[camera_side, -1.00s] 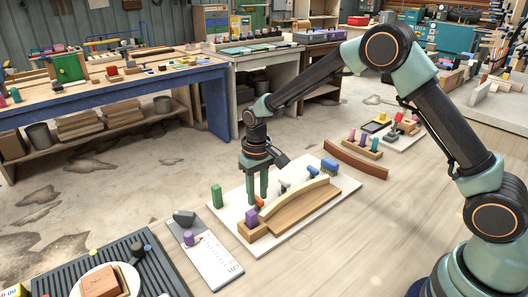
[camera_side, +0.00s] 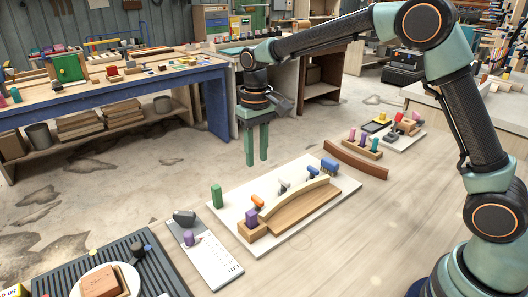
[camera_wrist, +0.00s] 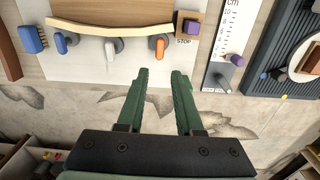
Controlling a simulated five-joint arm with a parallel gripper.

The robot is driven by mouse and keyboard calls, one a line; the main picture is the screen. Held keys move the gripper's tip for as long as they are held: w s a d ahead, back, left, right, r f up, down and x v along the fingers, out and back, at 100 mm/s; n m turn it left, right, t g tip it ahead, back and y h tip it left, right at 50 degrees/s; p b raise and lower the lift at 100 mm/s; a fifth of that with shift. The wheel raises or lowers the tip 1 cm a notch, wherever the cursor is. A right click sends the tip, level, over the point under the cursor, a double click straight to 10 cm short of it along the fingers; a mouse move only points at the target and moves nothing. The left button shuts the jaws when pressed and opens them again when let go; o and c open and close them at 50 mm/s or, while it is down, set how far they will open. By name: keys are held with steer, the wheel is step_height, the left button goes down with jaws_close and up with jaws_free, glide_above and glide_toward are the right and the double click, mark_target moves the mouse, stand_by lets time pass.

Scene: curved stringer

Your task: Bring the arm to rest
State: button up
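My gripper (camera_side: 257,162) hangs above and beyond the back edge of the white board (camera_side: 336,203), pointing down. Its two green fingers are apart with nothing between them; they also show apart in the wrist view (camera_wrist: 162,75). On the board, the pale curved stringer (camera_side: 292,198) lies against a wooden form block (camera_side: 306,206). A purple-topped stop block (camera_side: 251,222) stands at its left end. An orange-handled clamp (camera_side: 257,201), a grey one (camera_side: 284,186) and a blue one (camera_side: 312,172) stand along its back side.
A green cylinder (camera_side: 216,196) stands at the board's left corner and a blue brush (camera_side: 329,165) at its far end. A ruled white plate (camera_side: 219,262) and a dark slatted tray (camera_side: 155,272) lie left. A brown curved piece (camera_side: 356,160) lies right. The air around my gripper is free.

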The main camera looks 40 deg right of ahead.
steer(key=s+d+r+t, duration=0.3)
steer(key=s+d+r, duration=0.2)
steer(key=s+r, duration=0.4)
steer(key=s+d+f+t, duration=0.1)
steer(key=s+d+t, duration=0.1)
steer(key=s, duration=0.8)
steer(key=shift+d+t, duration=0.3)
steer(key=shift+d, duration=0.05)
